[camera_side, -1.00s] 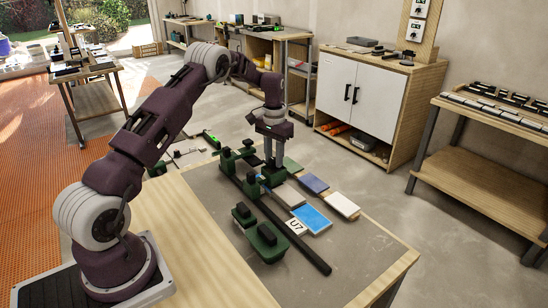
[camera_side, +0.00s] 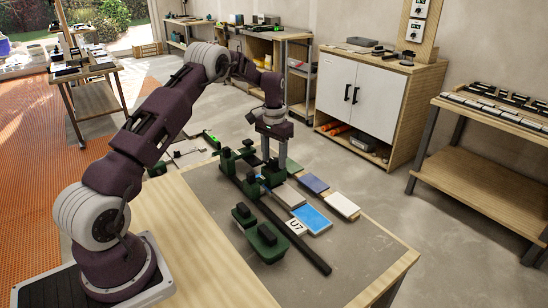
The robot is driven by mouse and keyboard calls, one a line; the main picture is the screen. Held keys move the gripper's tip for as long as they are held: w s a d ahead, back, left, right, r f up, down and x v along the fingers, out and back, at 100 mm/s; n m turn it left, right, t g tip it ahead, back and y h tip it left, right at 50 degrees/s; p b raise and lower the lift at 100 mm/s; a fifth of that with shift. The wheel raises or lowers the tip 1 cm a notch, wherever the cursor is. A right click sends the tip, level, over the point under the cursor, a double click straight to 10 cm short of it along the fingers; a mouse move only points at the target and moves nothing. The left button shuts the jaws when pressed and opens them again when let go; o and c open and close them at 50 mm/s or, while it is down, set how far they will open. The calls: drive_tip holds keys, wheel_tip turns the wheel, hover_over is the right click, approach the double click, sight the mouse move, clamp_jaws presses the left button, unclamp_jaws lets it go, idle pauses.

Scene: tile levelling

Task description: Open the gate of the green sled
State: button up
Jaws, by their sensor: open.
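Dark green sled parts (camera_side: 228,162) sit on and around the long black rail (camera_side: 300,248) on the grey work mat. I cannot make out the sled's gate at this size. My gripper (camera_side: 274,163) points down just right of the green parts, close to the far end of the rail. Its fingers are open with nothing visible between them. Whether the fingertips touch the green parts is hidden.
Several tiles lie right of the rail: beige (camera_side: 289,196), blue-violet (camera_side: 314,184), cream (camera_side: 342,206), blue (camera_side: 313,219) and a white "U7" plate (camera_side: 296,227). The mat's front right (camera_side: 350,250) is clear. A white cabinet (camera_side: 355,95) stands behind.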

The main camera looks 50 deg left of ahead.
sight(274, 159)
wheel_tip(274, 159, up, 7)
idle(0.3)
drive_tip(key=s+d+r+m+t, duration=0.1)
drive_tip(key=s+d+r, duration=0.4)
drive_tip(key=d+r, duration=0.35)
drive_tip(key=s+d+r+t, duration=0.2)
drive_tip(key=s+d+r, duration=0.45)
drive_tip(key=r, duration=0.25)
drive_tip(key=s+d+f+m+t, duration=0.1)
drive_tip(key=s+d, duration=0.4)
drive_tip(key=s, duration=0.6)
drive_tip(key=s+d+t, duration=0.1)
drive_tip(key=s+d, duration=0.4)
drive_tip(key=s, duration=0.6)
drive_tip(key=shift+s+d+f+m+t, duration=0.25)
drive_tip(key=shift+d+f+m+t, duration=0.05)
drive_tip(key=shift+f+m, duration=0.1)
